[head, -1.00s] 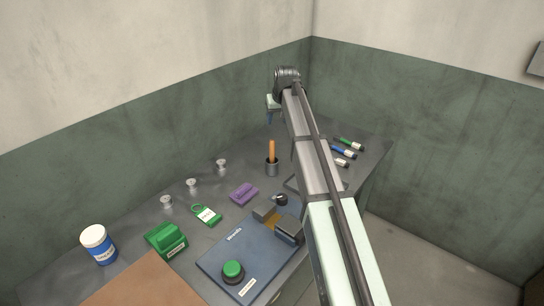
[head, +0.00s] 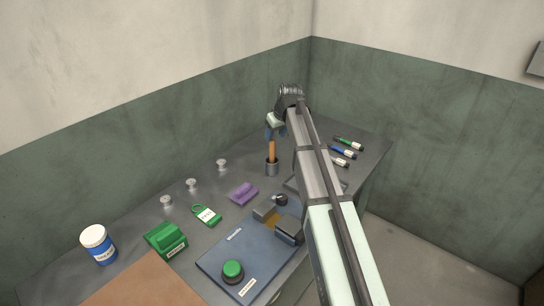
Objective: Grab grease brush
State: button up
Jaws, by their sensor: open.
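The grease brush (head: 271,150) stands upright with its orange handle up in a small dark cup (head: 271,168) near the middle of the table. My gripper (head: 272,133) is open and points down at the top of the handle. The handle's upper end is hidden behind or between the fingers. I cannot tell whether the fingers touch it.
Left of the cup are several small metal spools (head: 191,184), a purple block (head: 243,193) and a green tag (head: 207,215). In front lies a blue board (head: 225,255) with a green button (head: 232,270). Several markers (head: 344,152) lie right of my arm.

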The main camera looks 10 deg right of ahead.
aim_at(271, 144)
jog(key=shift+x, duration=3.65)
jog(key=shift+s+a+r, duration=0.1)
jog(key=shift+a, duration=0.1)
jog(key=shift+c, duration=0.4)
grip_shut()
jog(key=shift+r, duration=0.1)
